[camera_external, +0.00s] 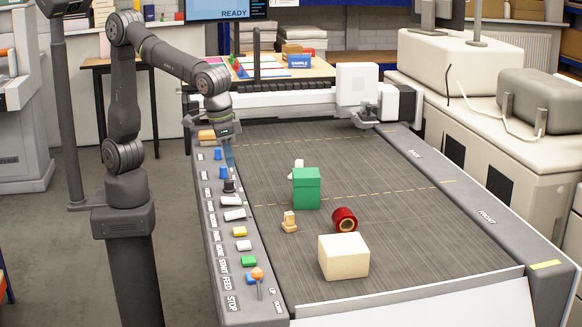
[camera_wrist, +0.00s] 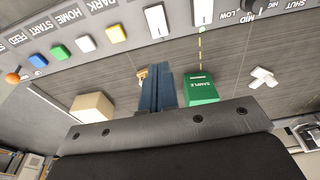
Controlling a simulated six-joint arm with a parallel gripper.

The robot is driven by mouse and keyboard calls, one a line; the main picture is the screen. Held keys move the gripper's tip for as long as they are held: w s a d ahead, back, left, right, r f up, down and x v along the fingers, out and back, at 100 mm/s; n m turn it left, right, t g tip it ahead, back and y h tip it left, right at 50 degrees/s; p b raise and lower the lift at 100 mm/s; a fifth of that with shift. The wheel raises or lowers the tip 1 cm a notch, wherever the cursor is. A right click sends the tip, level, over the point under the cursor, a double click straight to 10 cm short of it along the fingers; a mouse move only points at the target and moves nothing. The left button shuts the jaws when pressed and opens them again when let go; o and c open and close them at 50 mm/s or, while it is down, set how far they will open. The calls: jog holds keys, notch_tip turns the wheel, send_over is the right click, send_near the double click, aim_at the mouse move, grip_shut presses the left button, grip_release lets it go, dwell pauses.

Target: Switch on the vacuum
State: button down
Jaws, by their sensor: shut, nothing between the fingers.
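The dark control panel (camera_external: 217,240) runs along the left edge of the flat bed. Two white rocker switches sit on it, one nearer the front (camera_external: 234,214) and one farther back (camera_external: 231,200); both also show in the wrist view, left (camera_wrist: 157,24) and right (camera_wrist: 203,13). Their labels are too small to read, so I cannot tell which belongs to the vacuum. A black knob (camera_external: 229,186) stands behind them, with LOW and MID marks in the wrist view. My gripper (camera_external: 230,163) is shut and empty, pointing down above the panel's inner side, near the blue and black knobs.
Yellow (camera_external: 239,231), white (camera_external: 243,245) and green (camera_external: 248,261) buttons and an orange-tipped lever (camera_external: 257,273) line the panel's front. On the bed stand a green box (camera_external: 306,190), a cream block (camera_external: 343,256), a red roll (camera_external: 345,219) and a small wooden piece (camera_external: 289,222).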

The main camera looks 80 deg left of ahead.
aim_at(240, 212)
jog(key=f, duration=0.4)
jog(key=w+f, duration=0.1)
jog(key=f, duration=0.3)
jog(key=w+f, duration=0.1)
jog(key=f, duration=0.4)
jog(key=shift+f, duration=0.1)
jog(key=shift+w, duration=0.1)
jog(key=shift+w+f+g, duration=0.1)
jog(key=shift+f+g, duration=0.2)
jog(key=shift+g, duration=0.1)
jog(key=shift+s+r, duration=0.25)
jog(key=shift+s, duration=0.6)
notch_tip(240, 212, up, 14)
jog(key=s, duration=0.2)
